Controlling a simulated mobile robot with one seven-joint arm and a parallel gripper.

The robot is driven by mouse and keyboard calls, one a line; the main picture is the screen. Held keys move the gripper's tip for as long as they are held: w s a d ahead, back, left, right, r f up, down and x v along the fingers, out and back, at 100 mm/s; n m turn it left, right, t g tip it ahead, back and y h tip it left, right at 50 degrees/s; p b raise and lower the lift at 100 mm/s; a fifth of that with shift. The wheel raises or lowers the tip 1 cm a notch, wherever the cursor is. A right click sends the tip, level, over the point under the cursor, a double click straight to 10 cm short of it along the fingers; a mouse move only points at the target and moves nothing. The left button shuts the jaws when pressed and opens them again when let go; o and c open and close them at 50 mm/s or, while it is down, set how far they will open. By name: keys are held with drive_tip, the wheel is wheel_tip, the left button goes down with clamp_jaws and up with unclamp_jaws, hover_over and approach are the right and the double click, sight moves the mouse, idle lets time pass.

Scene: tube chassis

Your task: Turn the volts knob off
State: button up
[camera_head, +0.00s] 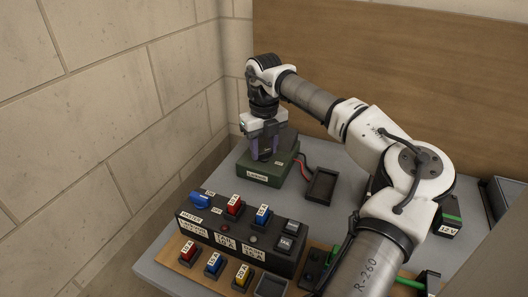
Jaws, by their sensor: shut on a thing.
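My gripper (264,152) points straight down onto the top of a green box (257,176) at the back left of the bench. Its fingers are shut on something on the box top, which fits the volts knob. The knob itself is hidden behind the fingers, so I cannot see which way it points. The box has a pale label on its front, too small to read surely, and red and black leads on its right side.
A black panel (266,254) in front carries a blue knob (199,200), red and blue switches and labels. A board with several coloured switches lies nearer. A brick wall stands close on the left.

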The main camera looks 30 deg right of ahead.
sight(264, 151)
drive_tip(key=m+b, duration=0.2)
drive_tip(key=m, duration=0.3)
drive_tip(key=shift+m, duration=0.3)
drive_tip(key=m+b, duration=0.2)
drive_tip(key=m, duration=0.2)
drive_tip(key=shift+m, duration=0.4)
drive_tip(key=o, duration=1)
wheel_tip(264, 151, up, 14)
drive_tip(key=p, duration=1)
